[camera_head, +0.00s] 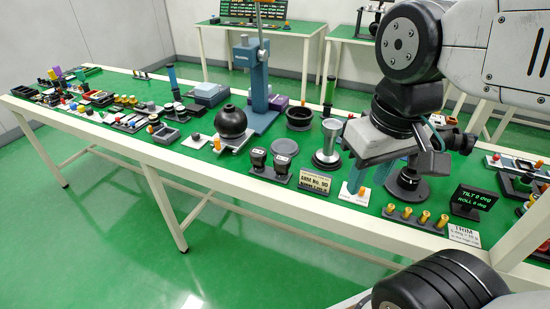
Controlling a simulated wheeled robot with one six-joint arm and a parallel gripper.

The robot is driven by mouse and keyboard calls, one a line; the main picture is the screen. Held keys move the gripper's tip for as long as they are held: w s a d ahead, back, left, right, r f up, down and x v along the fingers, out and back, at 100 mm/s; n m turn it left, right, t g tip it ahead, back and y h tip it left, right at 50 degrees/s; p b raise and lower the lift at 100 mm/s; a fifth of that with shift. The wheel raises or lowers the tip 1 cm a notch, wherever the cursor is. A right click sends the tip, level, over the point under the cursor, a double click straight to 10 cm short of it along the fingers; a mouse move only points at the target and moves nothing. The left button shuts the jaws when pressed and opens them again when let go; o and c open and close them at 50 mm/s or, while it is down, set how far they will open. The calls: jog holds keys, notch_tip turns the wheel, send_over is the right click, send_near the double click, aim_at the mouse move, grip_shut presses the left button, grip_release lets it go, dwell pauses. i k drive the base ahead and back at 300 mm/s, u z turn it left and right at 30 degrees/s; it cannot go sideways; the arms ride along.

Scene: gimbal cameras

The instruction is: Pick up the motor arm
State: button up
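A dark grey stand with two black, motor-like upright pieces (269,164) sits on the green-topped bench, left of centre. A cream sign (314,181) reading "ARM No. 90" stands just right of it. I take this dark piece to be the motor arm, but cannot be sure at this size. My gripper (383,178) hangs over the bench to the right of the sign, below a grey block-like palm. Its teal fingers look spread apart, with nothing visible between them. My wrist and the palm hide part of the bench behind.
A black ball (231,122) on a white base and a blue press-like stand (252,75) are behind and left. A silver spool (328,145) stands near the gripper. Brass pegs (415,217) and a tilt display (473,199) are at the front right. Small parts crowd the bench's left end.

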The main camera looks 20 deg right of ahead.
aim_at(258, 156)
jog(key=u, duration=0.3)
jog(key=k, duration=0.35)
jog(key=u, duration=1.55)
jog(key=i, duration=0.8)
jog(key=z, duration=0.8)
jog(key=i, duration=0.9)
jog(key=z, duration=0.9)
